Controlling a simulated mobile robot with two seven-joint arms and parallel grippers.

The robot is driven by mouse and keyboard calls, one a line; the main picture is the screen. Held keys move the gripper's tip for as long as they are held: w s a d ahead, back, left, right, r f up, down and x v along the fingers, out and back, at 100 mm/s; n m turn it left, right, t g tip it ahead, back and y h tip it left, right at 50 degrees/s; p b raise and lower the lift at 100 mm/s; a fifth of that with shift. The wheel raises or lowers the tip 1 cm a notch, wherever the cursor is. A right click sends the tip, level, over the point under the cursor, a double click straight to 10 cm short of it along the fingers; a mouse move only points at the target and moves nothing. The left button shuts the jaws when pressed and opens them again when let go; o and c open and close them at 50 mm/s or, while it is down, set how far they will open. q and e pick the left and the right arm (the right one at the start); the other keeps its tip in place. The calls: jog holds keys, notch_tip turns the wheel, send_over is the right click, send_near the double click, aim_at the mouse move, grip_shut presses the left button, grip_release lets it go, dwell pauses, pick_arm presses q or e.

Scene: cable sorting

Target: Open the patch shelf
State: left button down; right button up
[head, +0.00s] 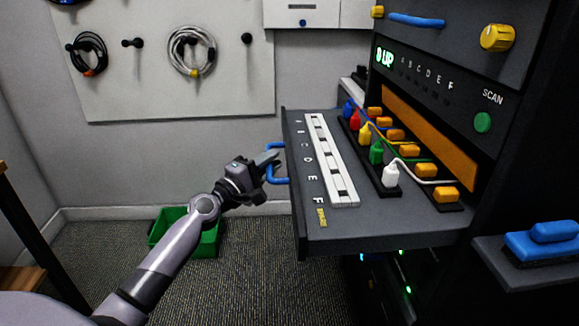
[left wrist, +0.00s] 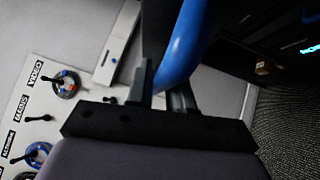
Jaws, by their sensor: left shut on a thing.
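The patch shelf (head: 383,238) is a dark grey drawer that sticks out from the black rack, with a white slotted strip, letters and coloured plugs on top. A blue handle (head: 276,180) is on its left end. My left gripper (head: 268,165) is at this handle, shut on it. In the left wrist view the blue handle (left wrist: 184,45) passes between the fingers (left wrist: 162,95). The fingertips are partly hidden by the handle. My right gripper is not in view.
A green bin (head: 208,240) stands on the carpet behind my left arm. A pegboard (head: 165,60) with coiled cables hangs on the wall. The rack (head: 535,110) has a yellow knob and green button. A blue-topped object (head: 545,240) sits on a small ledge at the right.

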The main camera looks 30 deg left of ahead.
pick_arm(q)
jog(key=s+a+b, duration=0.2)
jog(key=s+a, duration=0.2)
jog(key=a, duration=0.2)
jog(key=shift+b, duration=0.3)
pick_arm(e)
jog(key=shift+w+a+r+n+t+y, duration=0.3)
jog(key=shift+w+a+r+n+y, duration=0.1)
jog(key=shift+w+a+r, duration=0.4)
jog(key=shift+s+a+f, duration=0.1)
pick_arm(q)
jog(key=c, duration=1.1)
grip_release()
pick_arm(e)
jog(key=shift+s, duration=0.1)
